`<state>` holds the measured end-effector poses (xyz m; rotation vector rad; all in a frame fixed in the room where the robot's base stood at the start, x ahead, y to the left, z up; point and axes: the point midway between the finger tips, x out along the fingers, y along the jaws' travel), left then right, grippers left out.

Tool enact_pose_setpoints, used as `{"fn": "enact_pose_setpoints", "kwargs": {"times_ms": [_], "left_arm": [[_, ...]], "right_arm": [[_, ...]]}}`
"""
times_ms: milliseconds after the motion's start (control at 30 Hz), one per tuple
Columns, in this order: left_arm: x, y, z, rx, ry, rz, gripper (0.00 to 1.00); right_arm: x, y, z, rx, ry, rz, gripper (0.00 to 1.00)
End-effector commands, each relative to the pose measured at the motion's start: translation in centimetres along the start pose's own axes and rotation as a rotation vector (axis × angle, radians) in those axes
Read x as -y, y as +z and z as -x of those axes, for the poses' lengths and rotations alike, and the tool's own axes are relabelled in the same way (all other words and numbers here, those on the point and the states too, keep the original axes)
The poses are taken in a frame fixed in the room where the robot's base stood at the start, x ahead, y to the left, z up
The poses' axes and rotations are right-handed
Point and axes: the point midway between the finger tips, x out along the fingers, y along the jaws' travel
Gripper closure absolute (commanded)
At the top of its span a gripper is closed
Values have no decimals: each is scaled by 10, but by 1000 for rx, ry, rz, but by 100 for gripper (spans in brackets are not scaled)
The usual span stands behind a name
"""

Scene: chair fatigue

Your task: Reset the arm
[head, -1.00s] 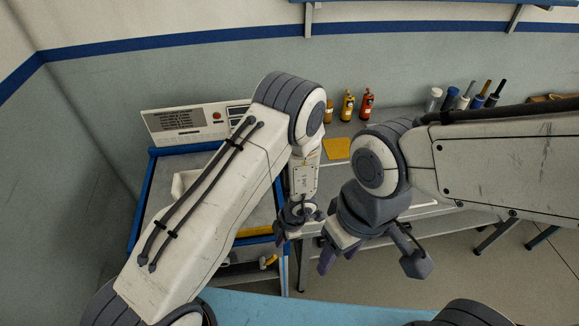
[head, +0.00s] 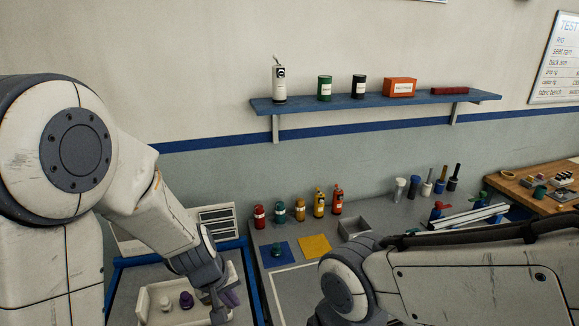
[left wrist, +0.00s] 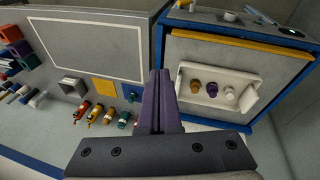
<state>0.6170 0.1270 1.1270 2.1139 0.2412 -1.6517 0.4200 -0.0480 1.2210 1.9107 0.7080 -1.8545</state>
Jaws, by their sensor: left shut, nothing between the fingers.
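My left arm comes in from the left, and its gripper (head: 228,300) points down over the blue-framed machine, beside a cream tray (head: 150,304). In the left wrist view the purple fingers (left wrist: 158,100) are together with nothing between them. The tray (left wrist: 246,72) there lies to the right of the fingers and holds several small knobs, including a purple one (left wrist: 211,97). My right arm crosses the lower right of the head view; its gripper is out of sight below the frame.
The grey bench carries a red bottle (head: 259,217), a yellow pad (head: 315,246), a blue pad (head: 279,253) and a grey box (head: 354,228). A blue wall shelf (head: 375,102) holds cans and boxes. A wooden table (head: 530,184) stands at right.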

Motion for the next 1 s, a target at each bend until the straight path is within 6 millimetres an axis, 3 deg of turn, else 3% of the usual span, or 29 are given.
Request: {"fn": "enact_pose_setpoints", "kwargs": {"times_ms": [200,500,767,1000], "left_arm": [[31,10,32,4,-52,-233,100],[68,24,58,14,-142,-481,100],[32,71,50,88,-97,-641,100],[8,134,48,177,-54,-836,100]], "right_arm": [[0,0,0,0,0,0,48],[0,0,-3,0,0,0,48],[-2,2,-28,0,0,-1,48],[-4,3,-54,0,0,-3,48]]}}
